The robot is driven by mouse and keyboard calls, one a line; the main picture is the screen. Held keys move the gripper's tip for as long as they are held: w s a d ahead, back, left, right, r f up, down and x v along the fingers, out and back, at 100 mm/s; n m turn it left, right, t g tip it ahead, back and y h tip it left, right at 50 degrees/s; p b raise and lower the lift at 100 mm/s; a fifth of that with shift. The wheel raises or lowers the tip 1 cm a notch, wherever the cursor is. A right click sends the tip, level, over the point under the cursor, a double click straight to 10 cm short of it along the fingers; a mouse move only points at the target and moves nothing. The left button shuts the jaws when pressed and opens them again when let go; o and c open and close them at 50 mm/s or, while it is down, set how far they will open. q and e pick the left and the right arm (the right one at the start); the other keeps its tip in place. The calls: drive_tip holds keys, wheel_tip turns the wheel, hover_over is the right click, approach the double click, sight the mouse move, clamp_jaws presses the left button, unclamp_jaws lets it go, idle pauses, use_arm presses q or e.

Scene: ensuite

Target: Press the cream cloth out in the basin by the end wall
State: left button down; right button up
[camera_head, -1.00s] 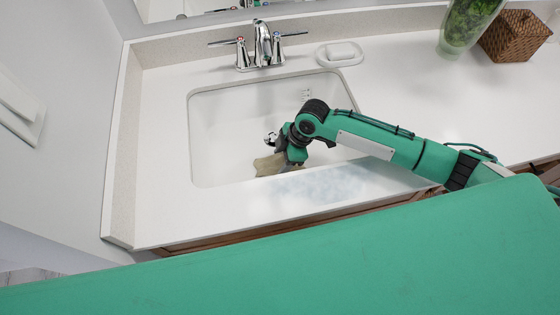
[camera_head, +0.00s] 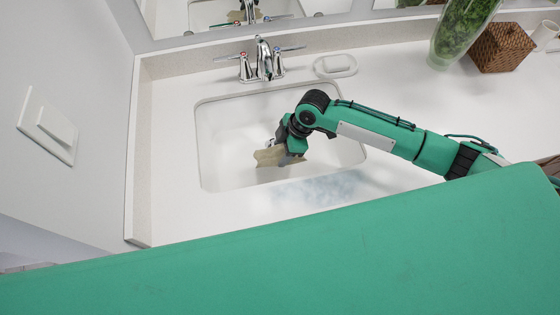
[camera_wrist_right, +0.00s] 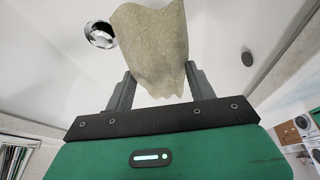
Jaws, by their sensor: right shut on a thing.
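The cream cloth (camera_head: 268,157) hangs inside the white basin (camera_head: 222,176) by the end wall. It also shows in the wrist view (camera_wrist_right: 152,45), crumpled and draped between the fingers. My right gripper (camera_head: 285,150) reaches into the basin from the right and is shut on the cloth; its fingers in the wrist view (camera_wrist_right: 158,90) are apart with the cloth between them. In the head view the wrist hides part of the gripper and cloth. Whether the cloth touches the basin floor I cannot tell. My left gripper is not in view.
A chrome faucet (camera_head: 263,60) stands behind the basin, with a soap dish (camera_head: 336,66) to its right. A glass vase of greenery (camera_head: 460,32) and a wicker box (camera_head: 500,48) stand at the back right. A bluish-grey smear (camera_head: 320,190) marks the front counter. A round drain fitting (camera_wrist_right: 100,34) shows beside the cloth.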

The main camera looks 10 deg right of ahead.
sight(283, 151)
wheel_tip(283, 151, up, 11)
drive_tip(key=p, duration=0.9)
drive_tip(key=shift+d, duration=0.1)
drive_tip(key=s+d+r+m+t+h+b, duration=0.2)
drive_tip(key=d+r+m, duration=0.3)
drive_tip(key=m, duration=0.3)
drive_tip(key=s+d+r+m+t+h+b, duration=0.2)
drive_tip(key=d+r+m, duration=0.3)
drive_tip(key=r+m, duration=0.2)
drive_tip(key=shift+d+m+b, duration=0.15)
drive_tip(key=shift+m+b, duration=0.2)
drive_tip(key=shift+m, duration=0.85)
